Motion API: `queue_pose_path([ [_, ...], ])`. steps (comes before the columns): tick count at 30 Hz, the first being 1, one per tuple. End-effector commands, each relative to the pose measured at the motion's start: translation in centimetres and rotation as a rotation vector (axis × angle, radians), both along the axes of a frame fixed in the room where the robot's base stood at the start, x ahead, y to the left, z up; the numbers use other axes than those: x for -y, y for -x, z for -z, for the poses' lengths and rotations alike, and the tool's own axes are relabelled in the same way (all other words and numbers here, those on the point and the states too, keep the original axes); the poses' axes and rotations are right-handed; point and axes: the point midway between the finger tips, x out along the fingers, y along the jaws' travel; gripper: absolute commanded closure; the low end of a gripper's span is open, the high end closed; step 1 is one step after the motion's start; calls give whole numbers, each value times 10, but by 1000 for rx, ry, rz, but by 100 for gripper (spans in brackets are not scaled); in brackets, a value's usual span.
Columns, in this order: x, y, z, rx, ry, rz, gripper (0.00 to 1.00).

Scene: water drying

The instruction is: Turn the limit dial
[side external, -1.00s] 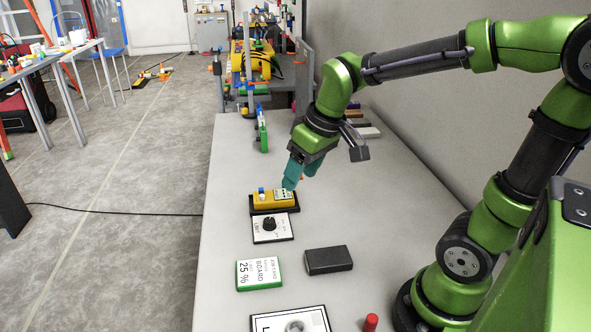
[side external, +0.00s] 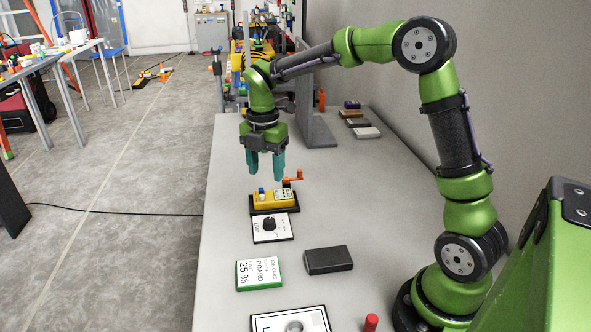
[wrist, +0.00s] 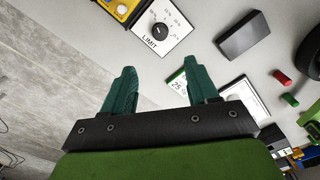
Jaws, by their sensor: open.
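The limit dial is a black round knob (side external: 269,223) on a white plate (side external: 283,234) with a dark edge, flat on the table. In the wrist view the knob (wrist: 161,30) shows near the top, on the plate marked LIMIT (wrist: 150,43). My gripper (side external: 265,177) has two teal fingers pointing down. They are apart with nothing between them, above and behind the yellow box, farther from the camera than the dial. In the wrist view my gripper (wrist: 163,85) is also open and empty, and the knob lies beyond the fingertips.
A yellow box (side external: 264,201) with an orange crank (side external: 293,178) stands just behind the dial plate. A green-edged board sign (side external: 259,273) and a black block (side external: 328,260) lie in front. The table's right middle is clear.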

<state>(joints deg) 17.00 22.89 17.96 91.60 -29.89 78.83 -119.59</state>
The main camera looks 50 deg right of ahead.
Motion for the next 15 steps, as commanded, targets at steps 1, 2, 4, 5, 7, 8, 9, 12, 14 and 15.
queue_pose_path([
  [1, 0, 1, 11, -5, -2, 0, 41],
  [2, 0, 1, 17, -6, -2, 1, 41],
  [4, 0, 1, 32, -5, -1, 0, 41],
  [5, 0, 2, 39, -6, -2, 1, 41],
  [7, 0, 1, 55, -6, -2, 2, 41],
  [8, 0, 1, 62, -6, -2, 1, 41],
  [9, 0, 1, 70, -4, -2, 1, 41],
  [12, 0, 1, 92, -5, -2, 2, 41],
  [14, 0, 1, 104, -4, -1, 2, 41],
  [15, 0, 1, 112, -4, -1, 2, 41],
])
